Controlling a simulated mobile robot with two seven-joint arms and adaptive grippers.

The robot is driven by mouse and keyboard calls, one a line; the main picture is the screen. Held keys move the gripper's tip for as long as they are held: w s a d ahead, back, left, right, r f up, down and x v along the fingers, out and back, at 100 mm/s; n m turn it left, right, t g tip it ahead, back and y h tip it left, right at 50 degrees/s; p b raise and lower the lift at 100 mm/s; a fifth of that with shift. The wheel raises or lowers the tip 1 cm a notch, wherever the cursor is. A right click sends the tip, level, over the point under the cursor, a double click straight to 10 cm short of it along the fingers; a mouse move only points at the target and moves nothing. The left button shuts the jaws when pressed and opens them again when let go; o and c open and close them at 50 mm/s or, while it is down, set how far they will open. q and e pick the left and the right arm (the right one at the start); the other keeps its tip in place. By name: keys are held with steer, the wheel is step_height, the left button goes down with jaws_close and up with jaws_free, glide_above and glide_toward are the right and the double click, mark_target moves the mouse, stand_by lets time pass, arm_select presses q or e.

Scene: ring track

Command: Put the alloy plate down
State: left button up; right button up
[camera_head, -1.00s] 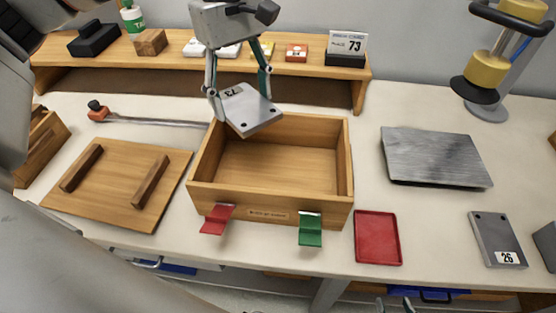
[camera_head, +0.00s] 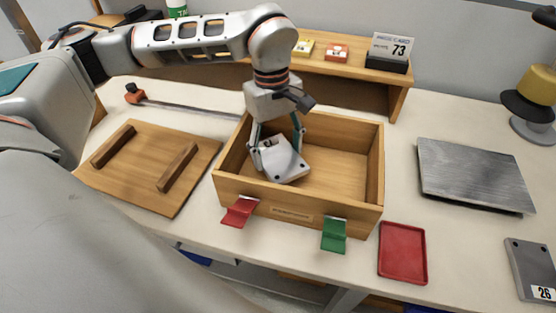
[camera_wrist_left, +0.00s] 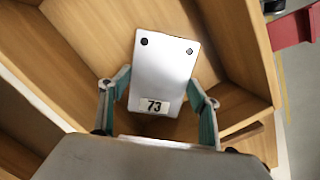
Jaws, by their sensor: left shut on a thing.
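The alloy plate (camera_head: 284,163) is a grey slab with two dark holes; its label 73 reads clearly in the left wrist view (camera_wrist_left: 165,70). My left gripper (camera_head: 279,145) is shut on the plate, with one finger on each side of it. The plate is tilted and inside the open wooden box (camera_head: 298,206), toward its left part. Whether it touches the box floor I cannot tell. In the left wrist view the gripper's fingers (camera_wrist_left: 158,112) flank the labelled end, and the box walls surround the plate. My right gripper is not seen.
A red clip (camera_head: 239,211) and a green clip (camera_head: 334,235) sit on the box's front wall. A wooden lid (camera_head: 150,165) lies left. A red tray (camera_head: 402,252), a metal slab (camera_head: 474,176) and plate 26 (camera_head: 533,268) lie right. A card reading 73 (camera_head: 391,46) stands on the shelf.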

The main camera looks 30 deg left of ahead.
mark_target(277, 155)
arm_select(q)
steer(key=shift+f, duration=1.75)
steer(key=shift+f, duration=0.1)
steer(key=o, duration=1.5)
steer(key=shift+f, duration=0.1)
steer(key=shift+o, duration=0.2)
step_height(277, 155, up, 12)
steer(key=a+p, duration=0.1)
steer(key=shift+w, duration=0.35)
steer(key=shift+a, duration=0.1)
